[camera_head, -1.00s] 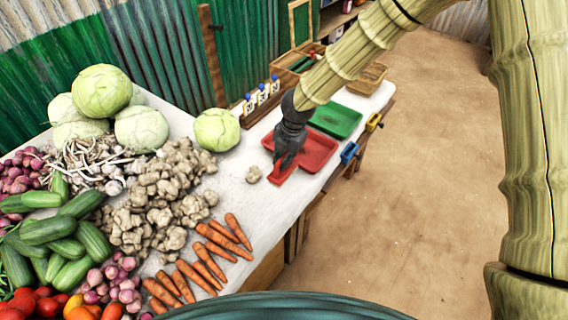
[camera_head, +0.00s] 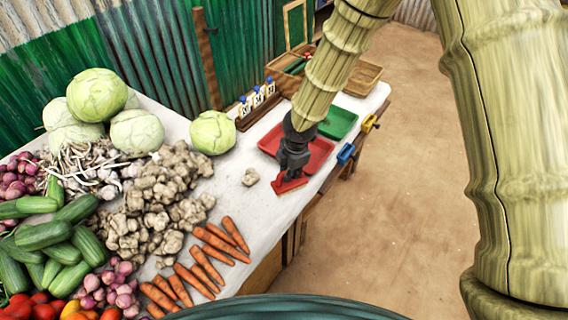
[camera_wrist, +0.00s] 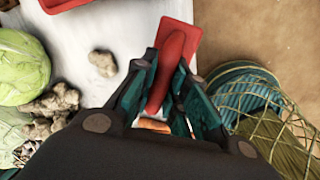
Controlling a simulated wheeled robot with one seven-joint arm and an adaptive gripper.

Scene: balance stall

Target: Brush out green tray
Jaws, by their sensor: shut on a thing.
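The green tray (camera_head: 338,122) lies on the white table behind and right of my gripper, partly hidden by my arm. My gripper (camera_head: 290,171) is shut on a red brush (camera_head: 290,184), low over the table near its right edge. In the wrist view my gripper (camera_wrist: 164,95) has its fingers on both sides of the brush's red handle (camera_wrist: 168,65), with the red block (camera_wrist: 183,42) beyond. I cannot tell whether the brush touches the table.
A red tray (camera_head: 322,154) lies just behind the brush. A loose ginger piece (camera_head: 250,177) lies to the left. Carrots (camera_head: 217,243), ginger (camera_head: 150,205) and cabbages (camera_head: 138,132) fill the left. Blue (camera_head: 346,153) and yellow (camera_head: 370,122) items sit at the table edge.

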